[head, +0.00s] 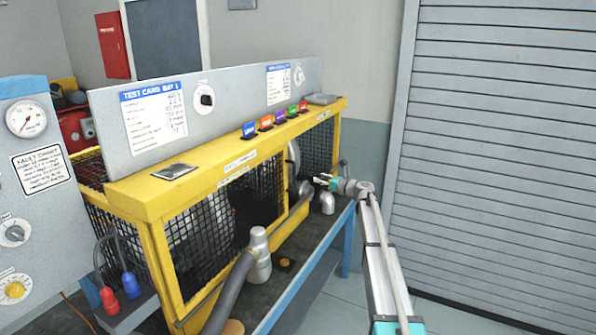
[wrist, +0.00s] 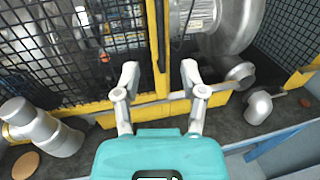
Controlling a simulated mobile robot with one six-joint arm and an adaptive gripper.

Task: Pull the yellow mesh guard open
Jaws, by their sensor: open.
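The yellow-framed mesh guard (head: 200,235) forms the front of a yellow cage on the bench. Its black mesh (wrist: 75,50) fills the left of the wrist view. A yellow upright bar (wrist: 157,45) at the mesh's right edge lies between and beyond my fingertips. My gripper (wrist: 160,78) is open and empty, with one finger either side of that bar in the picture. I cannot tell whether the fingers touch it. In the head view my gripper (head: 322,181) is at the right part of the cage front, near the blower.
A silver blower housing (wrist: 235,25) shows right of the bar. A grey metal elbow (wrist: 258,107) and a stepped metal fitting (wrist: 40,130) stand on the dark bench top. An orange disc (wrist: 26,165) lies at the front left. Floor is clear before the shutter (head: 500,150).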

